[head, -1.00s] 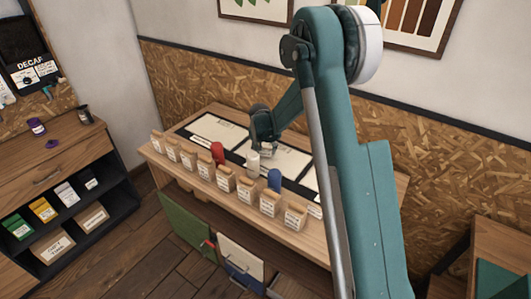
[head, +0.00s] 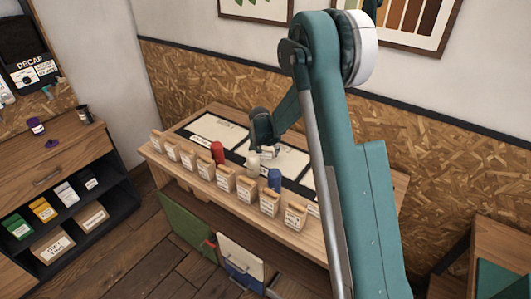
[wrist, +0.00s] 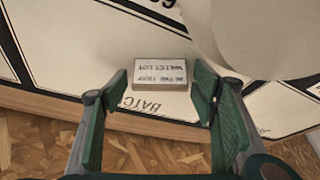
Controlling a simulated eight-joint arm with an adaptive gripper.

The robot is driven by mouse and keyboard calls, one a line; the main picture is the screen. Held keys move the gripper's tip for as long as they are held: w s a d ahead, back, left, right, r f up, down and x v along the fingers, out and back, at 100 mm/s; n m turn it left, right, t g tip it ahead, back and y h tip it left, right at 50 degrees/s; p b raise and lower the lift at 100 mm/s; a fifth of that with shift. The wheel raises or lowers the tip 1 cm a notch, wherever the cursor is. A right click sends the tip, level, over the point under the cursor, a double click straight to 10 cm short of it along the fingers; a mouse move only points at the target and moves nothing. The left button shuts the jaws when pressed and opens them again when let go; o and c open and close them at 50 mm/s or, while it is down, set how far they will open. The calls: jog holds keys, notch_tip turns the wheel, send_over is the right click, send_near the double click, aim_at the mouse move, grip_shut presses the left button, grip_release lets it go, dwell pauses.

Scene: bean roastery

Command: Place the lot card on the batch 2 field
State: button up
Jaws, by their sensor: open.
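The lot card (wrist: 160,73) is a small, thick white block with two lines of print, upside down in the wrist view. It appears to lie flat on a white, black-edged field (wrist: 135,48) whose partly visible label starts "BATC"; its number is hidden. My gripper (wrist: 158,92) is open in the wrist view, one green finger on each side of the card's near edge, with gaps between fingers and card. In the head view my gripper (head: 266,147) is low over the middle field (head: 291,160) of the wooden table.
A cream-white piece (head: 253,163) stands close to my gripper and fills the upper right of the wrist view (wrist: 265,35). The left field (head: 214,129) looks clear.

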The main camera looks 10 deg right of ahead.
jog(key=shift+r, duration=0.15)
jog(key=v, duration=1.2)
jog(key=shift+p, duration=0.3)
dwell(0.6)
jog(key=s+d+r+n+t+y, duration=0.1)
jog(key=s+d+r, duration=0.1)
jog(key=s+r, duration=0.95)
jog(key=s+d+r+n, duration=0.1)
jog(key=s+r, duration=0.8)
jog(key=s, duration=0.5)
jog(key=s+d+f+n+t, duration=0.1)
jog(key=s+n+t, duration=0.1)
jog(key=s, duration=2.3)
jog(key=shift+s+d+f+n+y, duration=0.15)
jog(key=shift+s+f+n+y, duration=0.15)
jog(key=shift+s+y, duration=0.1)
